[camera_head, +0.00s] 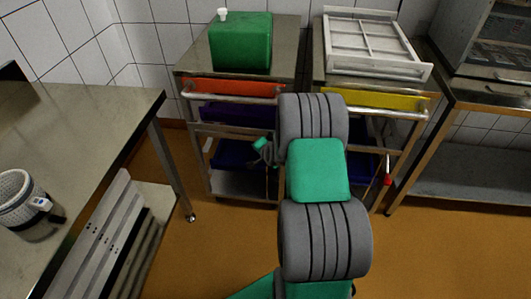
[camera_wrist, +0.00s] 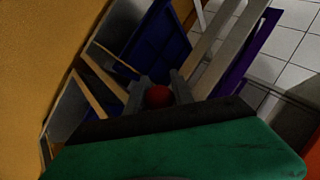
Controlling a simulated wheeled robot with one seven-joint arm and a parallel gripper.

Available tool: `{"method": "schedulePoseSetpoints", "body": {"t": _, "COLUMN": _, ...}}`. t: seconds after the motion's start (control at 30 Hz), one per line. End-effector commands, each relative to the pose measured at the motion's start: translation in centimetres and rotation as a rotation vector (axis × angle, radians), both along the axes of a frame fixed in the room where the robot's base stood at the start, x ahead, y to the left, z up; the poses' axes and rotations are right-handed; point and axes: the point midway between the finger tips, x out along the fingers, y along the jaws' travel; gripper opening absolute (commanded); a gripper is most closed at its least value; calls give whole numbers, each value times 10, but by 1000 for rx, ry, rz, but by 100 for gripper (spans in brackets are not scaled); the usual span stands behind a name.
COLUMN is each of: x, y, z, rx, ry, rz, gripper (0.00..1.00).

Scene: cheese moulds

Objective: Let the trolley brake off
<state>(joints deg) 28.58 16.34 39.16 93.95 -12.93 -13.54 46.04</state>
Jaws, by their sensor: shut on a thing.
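Two steel trolleys stand side by side in the head view. The left trolley (camera_head: 240,99) has an orange front strip, and the right trolley (camera_head: 375,112) has a yellow one. My gripper (camera_wrist: 158,92) is shut on a red brake knob (camera_wrist: 158,97), which sits between its two grey fingers in the wrist view. In the head view my gripper (camera_head: 266,154) is small and partly behind my arm, at the left trolley's right front side. The knob it holds and its lever cannot be made out there. Another red knob (camera_head: 388,181) hangs on a lever at the right trolley.
A green canister (camera_head: 240,43) stands on the left trolley, and a white frame (camera_head: 370,42) lies on the right one. Blue bins (camera_wrist: 160,42) sit on the lower shelves. A steel table (camera_head: 75,120) with a basket mould (camera_head: 22,200) is left. Orange floor is clear in front.

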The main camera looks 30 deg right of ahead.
Motion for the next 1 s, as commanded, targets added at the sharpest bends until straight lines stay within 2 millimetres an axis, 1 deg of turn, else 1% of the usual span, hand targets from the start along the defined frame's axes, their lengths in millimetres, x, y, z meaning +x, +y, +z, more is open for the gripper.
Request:
{"method": "schedulePoseSetpoints", "body": {"t": 0.03, "x": 5, "y": -2, "z": 8, "rx": -6, "ry": -14, "rz": 0, "gripper": 0}}
{"method": "schedulePoseSetpoints", "body": {"t": 0.1, "x": 6, "y": -2, "z": 10, "rx": -7, "ry": -15, "rz": 2, "gripper": 0}}
{"method": "schedulePoseSetpoints", "body": {"t": 0.8, "x": 8, "y": -2, "z": 13, "rx": -6, "ry": -21, "rz": 4, "gripper": 0}}
{"method": "schedulePoseSetpoints", "body": {"t": 0.83, "x": 8, "y": -2, "z": 13, "rx": -6, "ry": -21, "rz": 4, "gripper": 30}}
{"method": "schedulePoseSetpoints", "body": {"t": 1.0, "x": 7, "y": -2, "z": 11, "rx": -5, "ry": -17, "rz": 2, "gripper": 44}}
